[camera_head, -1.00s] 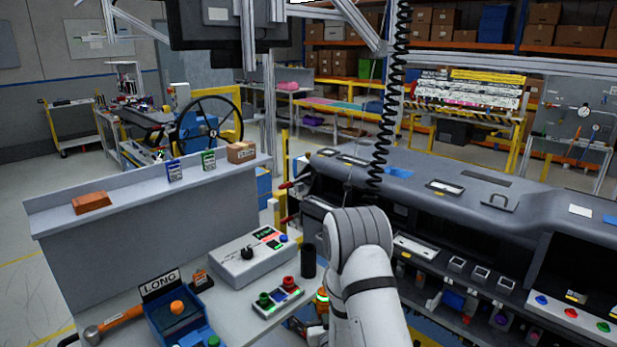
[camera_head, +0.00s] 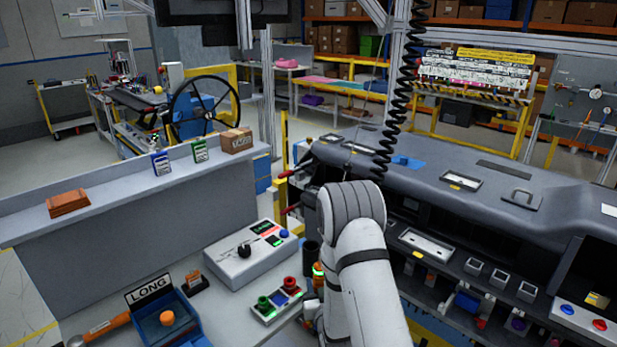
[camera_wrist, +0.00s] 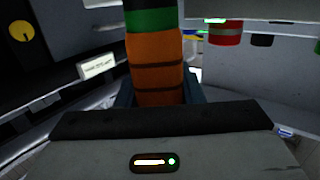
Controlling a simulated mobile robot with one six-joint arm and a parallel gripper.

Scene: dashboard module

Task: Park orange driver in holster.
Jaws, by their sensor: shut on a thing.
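The orange driver (camera_wrist: 154,68) stands upright in the wrist view, with dark grooves, a green band and a dark top end. My gripper (camera_wrist: 155,98) is shut on its orange handle. In the head view the driver (camera_head: 318,269) shows as a small orange piece just left of my arm, and my gripper is mostly hidden by the arm. A dark upright cylinder (camera_head: 311,254), which may be the holster, stands behind the driver at the bench edge. The driver overlaps it in the picture; I cannot tell whether they touch. The driver's lower end is hidden.
A grey control box (camera_head: 250,258) and a small button box (camera_head: 272,308) stand left of my gripper. A blue bin (camera_head: 190,328) with a LONG sign (camera_head: 150,289) is farther left. The dashboard module (camera_head: 440,190) fills the right side.

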